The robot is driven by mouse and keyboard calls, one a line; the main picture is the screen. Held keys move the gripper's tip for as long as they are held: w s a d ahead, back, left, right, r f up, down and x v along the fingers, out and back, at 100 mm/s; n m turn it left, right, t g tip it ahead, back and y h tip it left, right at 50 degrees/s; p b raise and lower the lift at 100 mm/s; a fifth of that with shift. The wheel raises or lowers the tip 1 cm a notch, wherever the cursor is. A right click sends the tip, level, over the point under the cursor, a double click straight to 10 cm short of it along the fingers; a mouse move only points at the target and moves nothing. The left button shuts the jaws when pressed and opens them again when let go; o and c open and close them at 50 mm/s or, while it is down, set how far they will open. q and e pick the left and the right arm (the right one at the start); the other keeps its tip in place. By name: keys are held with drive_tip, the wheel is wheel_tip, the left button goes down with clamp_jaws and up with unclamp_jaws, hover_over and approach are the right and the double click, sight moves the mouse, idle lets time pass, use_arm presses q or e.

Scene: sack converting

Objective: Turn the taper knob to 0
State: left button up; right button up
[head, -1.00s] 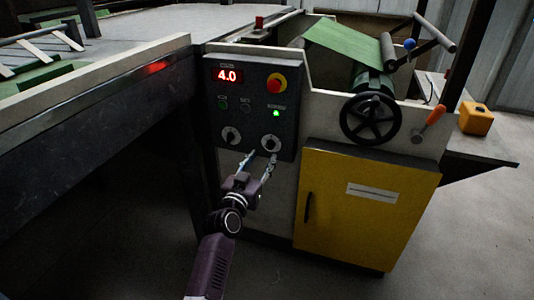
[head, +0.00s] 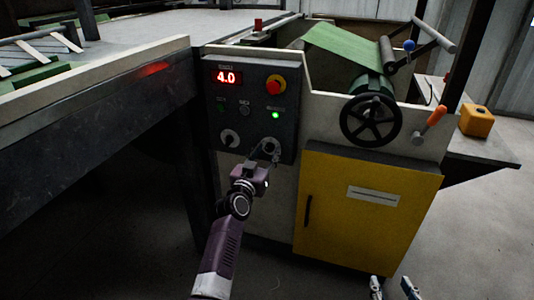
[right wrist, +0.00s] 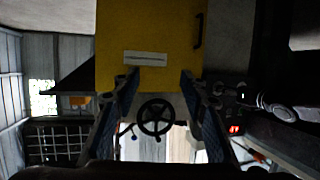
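The dark control panel (head: 250,100) has a red display (head: 227,78) reading 4.0. Two round knobs with pale faces sit low on it, a left knob (head: 229,138) and a right knob (head: 270,146). Their labels are too small to read, so I cannot tell which is the taper knob. My left gripper (head: 265,151) is at the right knob, its fingertips around the lower part. Whether they press on it is unclear. My right gripper (head: 394,284) is at the bottom edge, fingers apart and empty; it shows open in the right wrist view (right wrist: 159,80).
A red emergency button (head: 275,84) and a lit green lamp (head: 275,115) are on the panel. Right of it are a black handwheel (head: 370,119), an orange-handled lever (head: 430,122) and a yellow cabinet door (head: 365,210). A long table edge (head: 90,85) lies left.

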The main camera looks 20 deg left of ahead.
use_arm(q)
clamp_jaws()
drive_tip(key=n+p, duration=0.2)
drive_tip(key=n, duration=0.2)
drive_tip(key=shift+d, duration=0.1)
drive_tip(key=n+p, duration=0.2)
drive_tip(key=n, duration=0.4)
drive_tip(key=shift+n, duration=0.9)
use_arm(e)
drive_tip(key=s+d+f+g+h, duration=0.1)
drive_tip(key=s+d+f+g, duration=0.2)
drive_tip(key=s, duration=0.6)
drive_tip(key=s+d+f+g+h, duration=0.1)
drive_tip(key=s+d+f+g, duration=0.2)
drive_tip(key=s+f+g, duration=0.4)
wheel_tip(320, 180, down, 2)
drive_tip(key=shift+s+f+m+h, duration=0.15)
drive_tip(key=shift+s+m+h, duration=0.2)
drive_tip(key=shift+s, duration=0.5)
drive_tip(key=shift+d, duration=0.1)
use_arm(q)
drive_tip(key=shift+o, duration=0.6)
unclamp_jaws()
